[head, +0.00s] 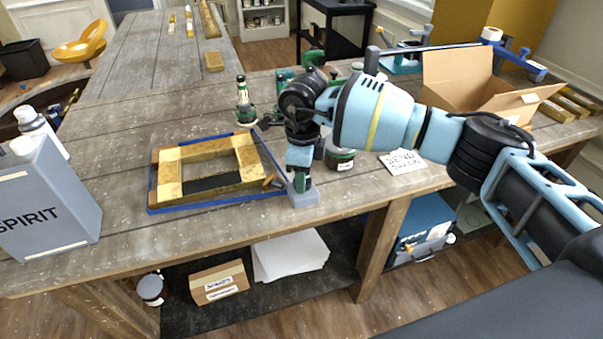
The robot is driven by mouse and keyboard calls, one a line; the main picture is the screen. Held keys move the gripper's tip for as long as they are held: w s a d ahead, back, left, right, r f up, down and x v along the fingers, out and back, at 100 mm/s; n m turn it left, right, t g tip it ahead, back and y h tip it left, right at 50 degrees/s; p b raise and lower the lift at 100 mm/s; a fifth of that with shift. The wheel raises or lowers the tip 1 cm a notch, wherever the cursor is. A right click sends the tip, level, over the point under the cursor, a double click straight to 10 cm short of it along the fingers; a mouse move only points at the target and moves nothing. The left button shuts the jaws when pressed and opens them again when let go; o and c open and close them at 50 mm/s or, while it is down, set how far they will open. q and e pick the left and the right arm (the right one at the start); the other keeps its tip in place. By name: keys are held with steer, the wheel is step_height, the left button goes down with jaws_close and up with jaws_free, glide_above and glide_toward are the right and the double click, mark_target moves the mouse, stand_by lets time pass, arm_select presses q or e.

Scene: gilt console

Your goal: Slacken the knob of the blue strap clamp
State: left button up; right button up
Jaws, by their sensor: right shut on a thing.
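The blue strap clamp (190,207) lies on the workbench, its strap running around a gilt wooden frame (170,173). A small orange-brown piece (270,181) shows beside the block. My left gripper is not in view.
A grey spirit can (50,205) stands at the left front. An open cardboard box (458,80) and a handwritten card (403,161) are to the right.

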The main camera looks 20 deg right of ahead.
steer(key=n, duration=0.3)
steer(key=shift+b, duration=0.3)
steer(key=n+b, duration=0.1)
steer(key=n, duration=0.3)
steer(key=shift+f, duration=0.1)
steer(key=n+b, duration=0.2)
steer(key=n, duration=0.3)
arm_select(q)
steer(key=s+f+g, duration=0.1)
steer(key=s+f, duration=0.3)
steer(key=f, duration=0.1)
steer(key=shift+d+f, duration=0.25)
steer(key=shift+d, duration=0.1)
arm_select(e)
steer(key=shift+n, duration=1)
steer(key=shift+r, duration=0.2)
steer(key=o, duration=1)
arm_select(q)
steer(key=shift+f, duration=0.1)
steer(key=shift+b, duration=0.3)
